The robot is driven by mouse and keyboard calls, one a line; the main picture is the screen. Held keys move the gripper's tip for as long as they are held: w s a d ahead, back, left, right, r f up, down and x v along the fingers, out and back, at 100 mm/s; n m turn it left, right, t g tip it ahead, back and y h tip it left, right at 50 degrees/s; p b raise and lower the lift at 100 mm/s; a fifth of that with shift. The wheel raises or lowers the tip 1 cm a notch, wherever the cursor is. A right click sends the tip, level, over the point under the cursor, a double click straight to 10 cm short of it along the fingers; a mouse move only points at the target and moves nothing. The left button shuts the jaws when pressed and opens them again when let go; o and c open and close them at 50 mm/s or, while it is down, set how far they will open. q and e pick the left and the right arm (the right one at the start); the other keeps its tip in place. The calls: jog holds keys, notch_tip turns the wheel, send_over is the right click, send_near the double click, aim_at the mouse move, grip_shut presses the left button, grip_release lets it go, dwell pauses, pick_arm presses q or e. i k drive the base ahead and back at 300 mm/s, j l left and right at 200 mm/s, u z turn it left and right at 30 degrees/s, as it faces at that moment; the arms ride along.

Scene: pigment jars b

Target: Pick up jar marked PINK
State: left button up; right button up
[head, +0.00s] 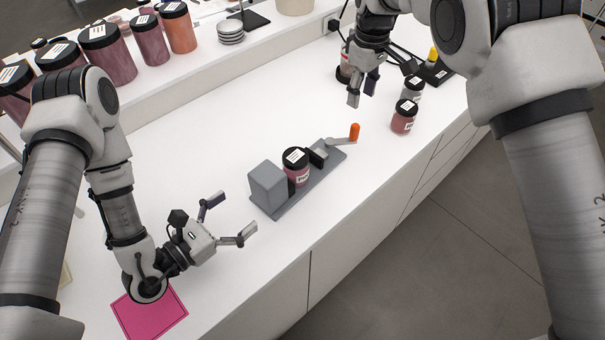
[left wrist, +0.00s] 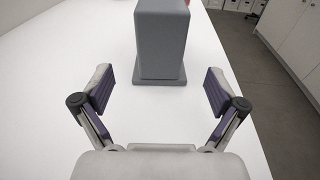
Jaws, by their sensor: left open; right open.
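A small jar (head: 296,170) with a black lid and dark pink contents sits upright in a grey vise (head: 325,165) on the white counter. Its front label is too small to read surely, but seems to begin with P. My left gripper (head: 231,216) is open and empty, left of the vise, its fingers pointing toward the vise's grey end block (head: 266,190). In the left wrist view this block (left wrist: 160,45) stands ahead between the open fingers and hides the jar. My right gripper (head: 362,90) is open and empty above the counter, beyond the vise.
The vise has an orange-tipped handle (head: 354,132) at its far end. A red jar (head: 403,120) and a grey jar (head: 411,91) stand to the right. Large jars (head: 109,54) line a raised shelf behind. A magenta square (head: 150,316) lies under my left arm. The counter's front edge is close.

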aim_at(296, 160)
jog(key=k, duration=1)
